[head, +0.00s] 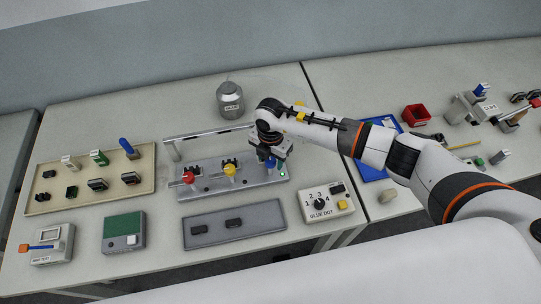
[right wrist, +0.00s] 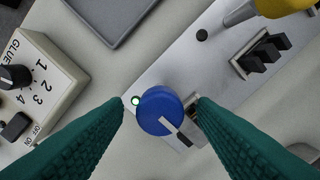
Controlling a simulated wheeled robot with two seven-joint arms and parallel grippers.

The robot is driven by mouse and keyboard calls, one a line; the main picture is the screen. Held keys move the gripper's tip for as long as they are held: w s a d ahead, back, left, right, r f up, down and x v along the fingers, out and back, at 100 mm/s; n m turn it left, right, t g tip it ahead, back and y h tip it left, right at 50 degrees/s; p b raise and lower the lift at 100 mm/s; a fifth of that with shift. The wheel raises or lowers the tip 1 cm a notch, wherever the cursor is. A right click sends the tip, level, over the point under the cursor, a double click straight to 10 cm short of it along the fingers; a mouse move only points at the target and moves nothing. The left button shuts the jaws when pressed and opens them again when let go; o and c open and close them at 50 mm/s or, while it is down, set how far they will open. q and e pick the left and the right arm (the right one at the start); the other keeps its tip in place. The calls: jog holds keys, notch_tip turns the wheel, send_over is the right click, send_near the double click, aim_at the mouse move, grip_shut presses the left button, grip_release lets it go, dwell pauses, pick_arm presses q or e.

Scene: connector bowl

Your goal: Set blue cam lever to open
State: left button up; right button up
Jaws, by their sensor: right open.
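The blue cam lever (head: 270,164) stands at the right end of a grey metal fixture plate (head: 215,189) and is partly hidden by my right gripper. In the right wrist view its round blue knob (right wrist: 160,110) has a white stripe with a dark part, pointing to the lower right. A lit green light (right wrist: 135,101) sits beside it. My right gripper (right wrist: 159,103) is open, its green fingers on either side of the knob; I cannot tell whether they touch it. My left gripper is not in view.
Red (head: 188,177) and yellow (head: 229,170) levers stand left on the same plate. A glue dot box (head: 328,203) is close to its right. A dark grey tray (head: 235,225) lies in front. A silver jar (head: 230,100) stands behind, and a connector tray (head: 55,206) is left.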

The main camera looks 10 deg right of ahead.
jog(key=c, duration=1)
jog(key=n+b, duration=0.2)
jog(key=shift+f+b, duration=0.15)
jog(key=shift+b, duration=0.2)
jog(key=n+b, duration=1.3)
jog(key=b, duration=0.2)
jog(key=shift+n, duration=0.3)
jog(key=shift+r+n+b, duration=0.2)
jog(key=shift+n+b, duration=1)
jog(key=shift+b, duration=0.15)
jog(key=o, duration=1)
